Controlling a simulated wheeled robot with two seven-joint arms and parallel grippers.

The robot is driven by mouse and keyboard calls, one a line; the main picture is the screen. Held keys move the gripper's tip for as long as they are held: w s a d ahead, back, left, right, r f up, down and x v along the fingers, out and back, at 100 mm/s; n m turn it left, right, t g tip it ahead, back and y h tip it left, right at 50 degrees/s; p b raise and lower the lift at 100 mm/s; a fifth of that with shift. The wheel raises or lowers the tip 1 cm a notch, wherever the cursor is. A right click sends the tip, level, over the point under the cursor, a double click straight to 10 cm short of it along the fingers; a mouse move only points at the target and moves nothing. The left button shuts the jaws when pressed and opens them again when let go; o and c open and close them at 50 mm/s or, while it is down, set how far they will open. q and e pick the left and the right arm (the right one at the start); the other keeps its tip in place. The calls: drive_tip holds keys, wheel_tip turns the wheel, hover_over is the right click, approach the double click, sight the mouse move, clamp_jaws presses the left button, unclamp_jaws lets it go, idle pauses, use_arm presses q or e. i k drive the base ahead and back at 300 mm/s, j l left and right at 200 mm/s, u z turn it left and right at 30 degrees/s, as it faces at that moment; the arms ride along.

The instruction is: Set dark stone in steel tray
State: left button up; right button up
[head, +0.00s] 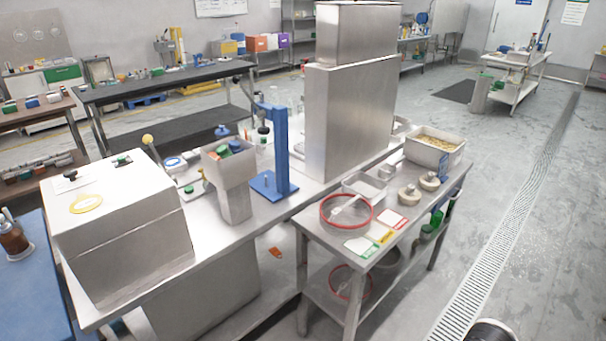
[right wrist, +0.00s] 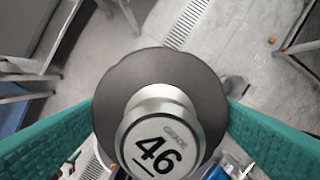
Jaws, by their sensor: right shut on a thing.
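The dark stone (right wrist: 125,80) is a thick dark grey disc with a steel hub marked 46. In the right wrist view it sits between the two green fingers of my right gripper (right wrist: 162,112), which is shut on it. The floor shows far below it. A dark round shape with a pale rim (head: 492,333) is cut off at the bottom right of the head view; I cannot tell if it is the stone. A small shallow metal tray (head: 366,187), likely the steel tray, stands on the side table behind the red-rimmed sieve. My left gripper is not in view.
The side table (head: 318,228) also holds a red-rimmed sieve (head: 347,212), two pale round stones (head: 409,196), coloured cards (head: 379,234) and a bin of beans (head: 435,150). A tall steel machine (head: 345,115) stands behind it. Open floor with a drain grate (head: 500,230) lies to the right.

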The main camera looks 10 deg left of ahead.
sight(364, 192)
drive_tip(key=i+l+u, duration=0.55)
drive_tip(key=l+u, duration=0.3)
drive_tip(key=i+l+u, duration=0.3)
drive_tip(key=l, duration=0.2)
drive_tip(key=l+u, duration=0.55)
drive_tip(key=l, duration=0.25)
drive_tip(key=i+l, duration=0.35)
drive_tip(key=i, duration=0.15)
drive_tip(key=u, duration=0.05)
